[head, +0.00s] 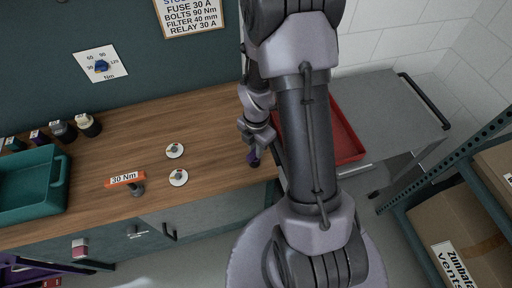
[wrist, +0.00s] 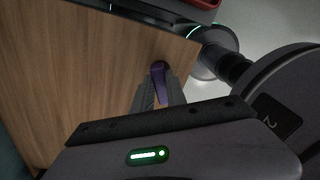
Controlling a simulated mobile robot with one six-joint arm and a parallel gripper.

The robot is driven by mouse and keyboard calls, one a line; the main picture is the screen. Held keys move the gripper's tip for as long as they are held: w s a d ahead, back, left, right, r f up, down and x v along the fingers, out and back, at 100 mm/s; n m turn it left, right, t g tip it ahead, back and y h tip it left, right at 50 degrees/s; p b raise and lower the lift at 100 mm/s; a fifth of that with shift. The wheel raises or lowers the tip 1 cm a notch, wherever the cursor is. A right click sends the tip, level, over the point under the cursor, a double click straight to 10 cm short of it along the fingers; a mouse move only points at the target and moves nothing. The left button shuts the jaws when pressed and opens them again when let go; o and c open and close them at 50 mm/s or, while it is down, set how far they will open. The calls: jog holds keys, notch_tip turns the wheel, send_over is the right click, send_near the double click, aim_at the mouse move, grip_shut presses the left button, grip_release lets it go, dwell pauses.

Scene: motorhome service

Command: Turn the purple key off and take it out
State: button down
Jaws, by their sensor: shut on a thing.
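The purple key (head: 253,159) is at the tips of my gripper (head: 256,146), near the right end of the wooden worktop. In the wrist view the purple key (wrist: 159,72) sticks out from between the two fingers of my gripper (wrist: 160,98), which are shut on it. The key shows over the wood, close to the worktop's edge. No lock shows around it, and I cannot tell how high it is above the wood. Two round white plates with small dark centres lie to the left, an upper one (head: 175,151) and a lower one (head: 178,177).
The wooden worktop (head: 120,151) holds a teal bin (head: 58,190), several dark-and-light cylinders at the back left and an orange "30 Nm" sign (head: 126,179). A red tray (head: 347,144) sits on the grey cart (head: 385,105) at right. Cardboard boxes (head: 445,222) fill a rack at lower right.

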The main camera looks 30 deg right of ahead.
jog(key=shift+f+b, duration=0.35)
jog(key=shift+f, duration=0.15)
jog(key=c, duration=1.3)
grip_release()
jog(key=shift+o, duration=0.2)
jog(key=shift+r, duration=0.15)
notch_tip(320, 180, up, 17)
jog(key=p, duration=0.5)
jog(key=s+a+r+m+t+y+b, duration=0.1)
jog(key=s+a+m+t+b, duration=0.2)
jog(key=m, duration=0.9)
jog(key=s+a+m+t+b, duration=0.2)
jog(key=s+a+m+b, duration=0.6)
jog(key=a+m+b, duration=0.4)
jog(key=shift+s+a+r+m+t+y+b, duration=0.15)
jog(key=shift+s+r+m+t+y+b, duration=0.1)
jog(key=shift+r+m+t+y+b, duration=0.25)
